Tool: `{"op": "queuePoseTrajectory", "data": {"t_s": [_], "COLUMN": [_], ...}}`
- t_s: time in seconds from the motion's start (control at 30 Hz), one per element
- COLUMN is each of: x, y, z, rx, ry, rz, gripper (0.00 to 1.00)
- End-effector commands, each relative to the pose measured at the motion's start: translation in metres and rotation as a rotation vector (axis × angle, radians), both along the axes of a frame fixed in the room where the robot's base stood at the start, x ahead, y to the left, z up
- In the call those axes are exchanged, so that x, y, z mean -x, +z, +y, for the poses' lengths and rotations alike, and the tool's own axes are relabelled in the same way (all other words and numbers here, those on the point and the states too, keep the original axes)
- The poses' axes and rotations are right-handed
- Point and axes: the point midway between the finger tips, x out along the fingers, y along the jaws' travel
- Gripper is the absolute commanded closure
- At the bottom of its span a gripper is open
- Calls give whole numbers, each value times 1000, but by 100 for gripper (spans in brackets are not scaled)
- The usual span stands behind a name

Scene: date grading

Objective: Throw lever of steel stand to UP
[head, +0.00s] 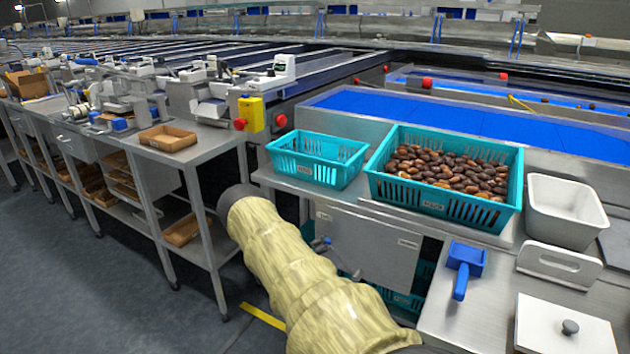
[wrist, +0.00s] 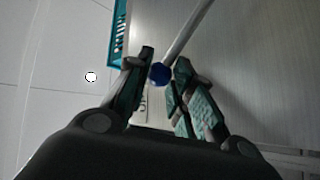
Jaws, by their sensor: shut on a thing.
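The steel stand (head: 365,250) is the grey panelled unit below the teal crates in the head view. In the wrist view its lever is a thin pale rod (wrist: 188,32) with a round blue knob (wrist: 159,74). The rod runs from the knob toward the upper right. My gripper (wrist: 162,78) has its two dark, teal-padded fingers on either side of the knob, shut on the lever. A pale label with dark letters shows partly behind the fingers; I cannot read it.
A small empty teal crate (head: 277,154) and a larger teal crate (head: 523,185) of dates stand on top. A blue scoop (head: 468,258) and white tub (head: 566,212) are to the right. A steel bench (head: 205,150) stands left, with grey floor in front.

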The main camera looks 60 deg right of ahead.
Motion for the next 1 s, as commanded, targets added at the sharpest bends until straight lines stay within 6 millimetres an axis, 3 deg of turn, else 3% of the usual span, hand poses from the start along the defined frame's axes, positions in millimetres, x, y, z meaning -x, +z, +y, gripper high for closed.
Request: {"op": "queuePoseTrajectory", "data": {"t_s": [0.27, 0.3, 0.33, 0.73, 1.0], "x": [2, 2, 1, -4, -27], "y": [-5, -5, -5, -4, -23], "z": [2, 3, 3, 4, 21], "rx": [-8, -8, -8, -2, -2], "ry": [-3, -2, -2, 4, 6], "rz": [2, 2, 2, 1, 1], "gripper": [100, 73, 68, 67, 67]}}
